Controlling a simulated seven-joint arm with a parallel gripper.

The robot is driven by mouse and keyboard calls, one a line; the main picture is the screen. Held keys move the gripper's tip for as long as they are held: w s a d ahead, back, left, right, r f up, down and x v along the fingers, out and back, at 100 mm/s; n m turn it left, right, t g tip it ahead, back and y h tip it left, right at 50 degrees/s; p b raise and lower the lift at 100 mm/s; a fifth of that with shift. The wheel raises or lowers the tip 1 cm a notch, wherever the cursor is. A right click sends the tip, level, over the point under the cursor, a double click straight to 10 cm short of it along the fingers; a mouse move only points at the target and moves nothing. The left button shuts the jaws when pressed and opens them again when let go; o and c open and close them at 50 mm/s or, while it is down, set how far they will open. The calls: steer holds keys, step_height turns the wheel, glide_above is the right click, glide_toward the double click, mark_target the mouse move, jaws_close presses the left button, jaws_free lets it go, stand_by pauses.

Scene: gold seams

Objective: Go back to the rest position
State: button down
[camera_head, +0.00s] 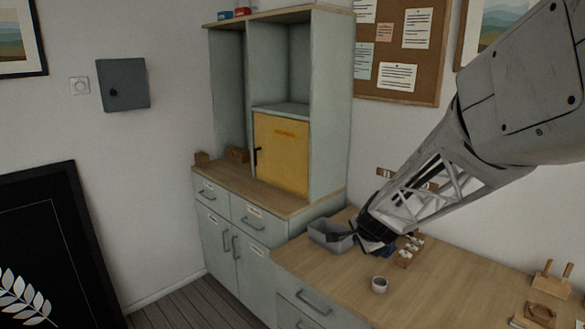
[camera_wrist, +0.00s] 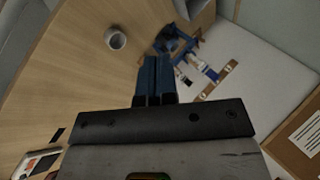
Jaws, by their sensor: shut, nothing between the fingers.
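My gripper (camera_head: 356,238) is at the end of my arm, which reaches in from the upper right in the head view. It is over the wooden worktop (camera_head: 420,292), near the grey bin. In the wrist view the two blue fingers of my gripper (camera_wrist: 155,62) lie side by side, closed, with nothing between them. Part of the bin and of the small rack behind it is hidden by my gripper in the head view.
A grey bin (camera_head: 326,234) and a rack with white items (camera_head: 408,250) stand by my gripper. A small cup (camera_head: 379,284) stands in front, also in the wrist view (camera_wrist: 115,39). A cabinet with a yellow door (camera_head: 282,155) rises at left. Wooden stands (camera_head: 551,283) are at far right.

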steer(key=s+r+n+g, duration=0.2)
steer(key=s+n, duration=0.2)
steer(key=s, duration=0.8)
steer(key=s+r+n+g, duration=0.1)
steer(key=s+n, duration=0.3)
steer(key=s, duration=0.9)
steer(key=s+r+n+g+h, duration=0.1)
steer(key=s+r+n, duration=0.3)
steer(key=s, duration=0.9)
steer(key=shift+n+g, duration=0.5)
steer(key=shift+g, duration=0.3)
